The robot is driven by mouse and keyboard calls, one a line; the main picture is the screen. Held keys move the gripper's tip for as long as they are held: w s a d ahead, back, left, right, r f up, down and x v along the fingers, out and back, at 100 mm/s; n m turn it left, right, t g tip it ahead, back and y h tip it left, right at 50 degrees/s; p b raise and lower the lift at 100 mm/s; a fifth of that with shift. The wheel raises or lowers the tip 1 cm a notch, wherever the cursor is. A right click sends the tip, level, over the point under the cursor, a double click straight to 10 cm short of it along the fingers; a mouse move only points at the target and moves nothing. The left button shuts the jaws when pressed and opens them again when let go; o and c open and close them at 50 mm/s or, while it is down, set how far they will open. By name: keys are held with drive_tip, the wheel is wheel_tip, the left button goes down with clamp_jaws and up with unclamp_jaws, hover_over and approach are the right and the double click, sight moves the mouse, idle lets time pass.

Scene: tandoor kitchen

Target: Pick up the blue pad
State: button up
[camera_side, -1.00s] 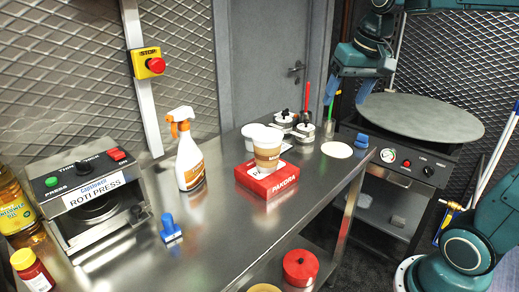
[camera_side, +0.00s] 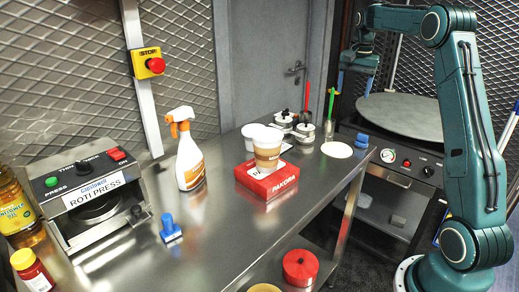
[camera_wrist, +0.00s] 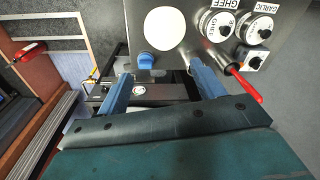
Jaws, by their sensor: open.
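A small blue pad (camera_side: 361,141) sits at the right end of the steel counter, beside a pale round disc (camera_side: 337,150). In the wrist view the blue pad (camera_wrist: 146,60) lies just beyond and between my fingertips, nearer the left one, and the disc (camera_wrist: 165,28) is behind it. My gripper (camera_side: 355,84) hangs above the far right end of the counter with its blue fingers pointing down. It is open and empty, apart from the pad.
Lidded steel pots (camera_side: 303,131) and a red-handled tool (camera_side: 307,98) stand close by at the back. A red box (camera_side: 266,181) with cups and a spray bottle (camera_side: 188,153) stand further left. A round griddle (camera_side: 407,114) is to the right.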

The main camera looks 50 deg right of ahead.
sight(363, 135)
drive_tip(key=s+d+f+m, duration=0.2)
drive_tip(key=d+f, duration=0.4)
drive_tip(key=d, duration=0.4)
drive_tip(key=shift+s+f+m+g+y, duration=0.2)
drive_tip(key=shift+f+m+g+y, duration=0.1)
drive_tip(key=shift+m+g, duration=0.15)
drive_tip(key=shift+f, duration=4.25)
drive_tip(key=shift+s+f, duration=0.1)
drive_tip(key=shift+f, duration=2.5)
drive_tip(key=c, duration=1.1)
